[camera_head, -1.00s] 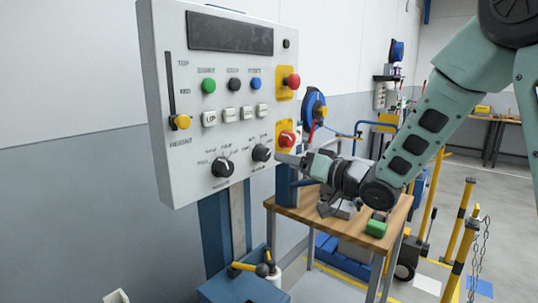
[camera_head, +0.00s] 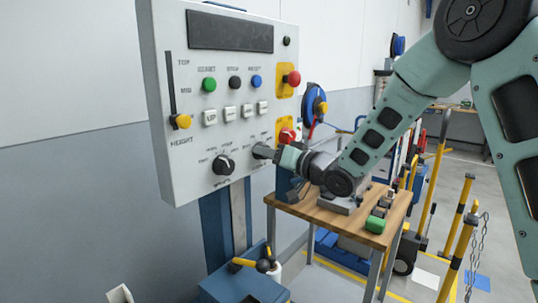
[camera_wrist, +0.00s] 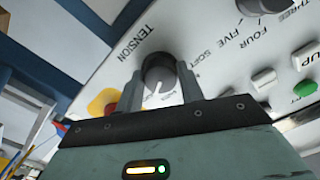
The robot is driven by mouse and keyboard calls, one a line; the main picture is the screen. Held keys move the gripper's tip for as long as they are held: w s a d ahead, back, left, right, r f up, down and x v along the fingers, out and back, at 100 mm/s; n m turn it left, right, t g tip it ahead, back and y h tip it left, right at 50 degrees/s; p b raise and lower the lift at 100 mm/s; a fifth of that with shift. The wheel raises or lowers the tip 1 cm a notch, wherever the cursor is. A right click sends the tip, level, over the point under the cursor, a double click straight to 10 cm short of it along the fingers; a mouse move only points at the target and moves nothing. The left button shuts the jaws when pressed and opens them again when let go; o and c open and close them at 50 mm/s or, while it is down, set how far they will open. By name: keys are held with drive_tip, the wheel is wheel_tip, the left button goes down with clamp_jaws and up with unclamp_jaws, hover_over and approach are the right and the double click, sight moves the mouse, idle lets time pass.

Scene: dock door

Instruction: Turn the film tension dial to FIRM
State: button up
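The film tension dial (camera_wrist: 160,76) is a round dark knob with a white pointer line, beside the word TENSION on the grey control panel (camera_head: 180,80). In the wrist view its pointer is toward the gripper's palm, and SOFT is readable to its right. FIRM is not readable. My gripper (camera_wrist: 158,82) has one finger on each side of the dial, and the fingers look spread with no clear grip on it. In the head view my gripper (camera_head: 268,153) is at the panel's lower right and covers most of this dial.
A second black dial (camera_head: 223,164) is left of my gripper. A red knob (camera_head: 287,134) on a yellow plate is just above it. Push buttons (camera_head: 229,112) are higher on the panel. A wooden bench (camera_head: 345,227) stands below my arm.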

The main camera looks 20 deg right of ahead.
drive_tip(key=shift+b, duration=0.4)
drive_tip(key=shift+n+b, duration=3.75)
drive_tip(key=shift+n, duration=0.15)
drive_tip(key=o, duration=1)
drive_tip(key=shift+d, duration=0.1)
